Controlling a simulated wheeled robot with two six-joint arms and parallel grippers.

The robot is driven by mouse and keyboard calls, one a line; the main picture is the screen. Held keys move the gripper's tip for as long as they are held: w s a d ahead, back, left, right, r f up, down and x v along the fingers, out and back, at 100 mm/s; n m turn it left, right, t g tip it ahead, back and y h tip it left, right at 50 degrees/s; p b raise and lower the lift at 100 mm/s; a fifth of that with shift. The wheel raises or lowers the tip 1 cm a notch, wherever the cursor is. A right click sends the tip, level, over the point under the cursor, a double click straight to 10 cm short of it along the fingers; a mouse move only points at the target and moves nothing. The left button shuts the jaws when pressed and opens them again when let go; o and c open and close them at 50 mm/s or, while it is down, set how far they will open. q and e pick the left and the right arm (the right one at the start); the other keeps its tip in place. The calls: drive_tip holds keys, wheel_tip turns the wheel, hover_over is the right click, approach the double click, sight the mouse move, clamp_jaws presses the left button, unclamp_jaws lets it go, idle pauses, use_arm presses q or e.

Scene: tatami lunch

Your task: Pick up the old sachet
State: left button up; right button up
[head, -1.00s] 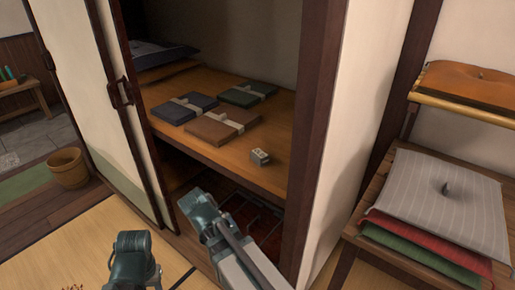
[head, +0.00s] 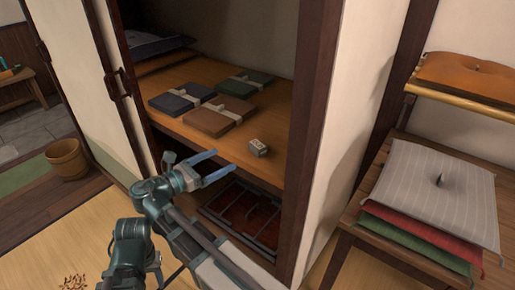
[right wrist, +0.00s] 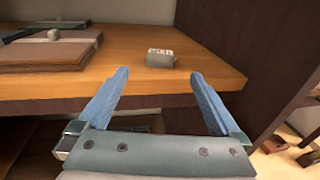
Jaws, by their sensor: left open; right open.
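A small pale block-like packet with dark marks on top, which I take to be the old sachet (head: 258,147), lies near the front right edge of the wooden cupboard shelf (head: 185,135). It also shows in the right wrist view (right wrist: 160,58), straight beyond my fingers. My right gripper (head: 225,161) is open and empty, just in front of the shelf edge and left of the sachet in the head view. Its blue fingers (right wrist: 160,73) point toward the sachet, apart from it. My left gripper (head: 152,266) is low at the left, partly hidden by its own arm, away from the sachet.
Blue (head: 178,100), green (head: 247,84) and brown (head: 215,118) wrapped bundles lie left of and behind the sachet. A dark post (head: 307,130) bounds the opening on the right; a sliding door (head: 75,60) stands left. Stacked cushions (head: 435,195) sit far right.

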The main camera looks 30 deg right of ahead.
approach(254, 146)
drive_tip(key=x, duration=0.4)
drive_tip(key=shift+w+d+r, duration=0.2)
drive_tip(key=shift+d+r, duration=0.05)
drive_tip(key=shift+d, duration=0.15)
drive_tip(key=x, duration=0.1)
drive_tip(key=b+x, duration=0.1)
drive_tip(key=x, duration=0.2)
drive_tip(key=shift+f, duration=0.35)
drive_tip(key=shift+d, duration=0.6)
drive_tip(key=shift+c, duration=0.3)
drive_tip(key=c, duration=1.1)
drive_tip(key=shift+r, duration=0.2)
